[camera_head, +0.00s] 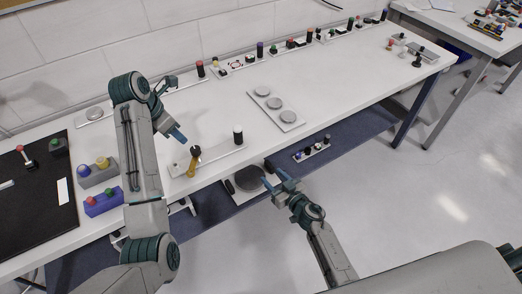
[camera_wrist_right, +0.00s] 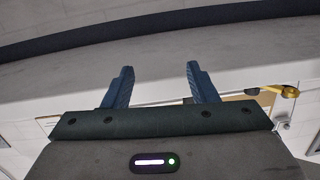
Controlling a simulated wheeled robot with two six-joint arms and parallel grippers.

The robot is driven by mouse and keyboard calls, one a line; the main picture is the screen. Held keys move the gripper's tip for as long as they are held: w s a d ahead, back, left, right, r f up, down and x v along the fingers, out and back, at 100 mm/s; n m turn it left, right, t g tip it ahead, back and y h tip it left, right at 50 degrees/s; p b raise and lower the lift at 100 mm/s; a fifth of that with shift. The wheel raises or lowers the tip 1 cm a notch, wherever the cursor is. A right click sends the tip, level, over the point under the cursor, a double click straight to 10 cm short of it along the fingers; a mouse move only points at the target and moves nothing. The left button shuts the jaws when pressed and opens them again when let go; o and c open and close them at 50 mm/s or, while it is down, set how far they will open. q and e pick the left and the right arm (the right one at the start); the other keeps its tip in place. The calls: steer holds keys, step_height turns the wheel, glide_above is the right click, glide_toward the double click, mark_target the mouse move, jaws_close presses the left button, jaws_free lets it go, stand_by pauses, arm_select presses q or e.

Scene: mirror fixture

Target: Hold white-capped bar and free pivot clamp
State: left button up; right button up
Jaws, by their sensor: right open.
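A low pale fixture plate (camera_head: 214,161) lies near the table's front edge. An upright black bar with a white cap (camera_head: 238,134) stands at its right end. A yellow pivot clamp (camera_head: 193,160) with a dark top stands near its left end. A yellow piece, likely this clamp, shows at the right in the right wrist view (camera_wrist_right: 287,91). My left gripper (camera_head: 178,135) hangs above and left of the clamp, apart from it; its finger gap is unclear. My right gripper (camera_head: 276,179) is open and empty, in front of the table edge, below and right of the bar; its fingers show apart (camera_wrist_right: 160,84).
A plate with several grey discs (camera_head: 276,103) lies right of the bar. Button boxes (camera_head: 98,172) and a black mat (camera_head: 38,190) are at the left. Small fixtures line the back edge. A dark shelf (camera_head: 330,143) lies below the tabletop. The table's right middle is clear.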

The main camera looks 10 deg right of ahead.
mark_target(241, 135)
steer(key=w+a+r+n+y, duration=0.1)
steer(key=w+a+r+y, duration=0.1)
steer(key=r, duration=0.4)
steer(key=w+a+r+n+y, duration=0.1)
steer(key=a+r+n, duration=0.1)
steer(key=r, duration=0.4)
steer(key=x, duration=1.1)
steer(key=shift+r, duration=0.35)
jaws_close()
